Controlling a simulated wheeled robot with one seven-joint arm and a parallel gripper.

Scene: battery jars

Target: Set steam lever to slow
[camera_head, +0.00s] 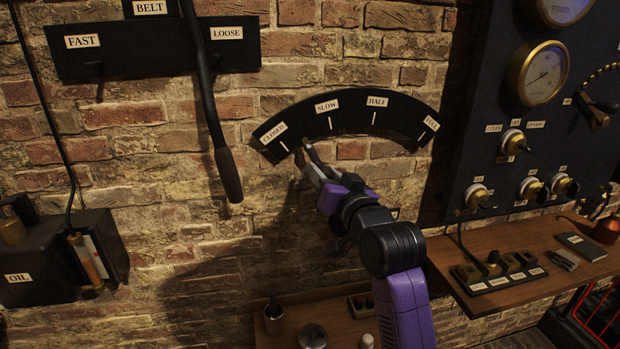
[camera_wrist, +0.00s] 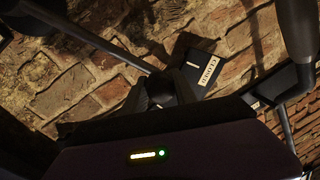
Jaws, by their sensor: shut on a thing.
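The steam quadrant is a black arc plate (camera_head: 352,104) on the brick wall, marked CLOSED, SLOW, HALF and FULL from left to right. My gripper (camera_head: 308,155) is at the arc's lower left edge, just right of the CLOSED tick and below left of the SLOW tick. It is shut on the steam lever, whose handle is mostly hidden by the fingers and arm. In the wrist view, a thin dark rod (camera_wrist: 95,38) runs to my gripper (camera_wrist: 162,90), and the CLOSED label (camera_wrist: 207,68) is just beyond the fingertips.
The long belt lever (camera_head: 213,120) hangs left of the arc, under the FAST and LOOSE plate (camera_head: 150,58). A dark panel (camera_head: 480,130) with gauges and knobs stands right, above a wooden shelf (camera_head: 515,285). An oil box (camera_head: 45,255) is lower left.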

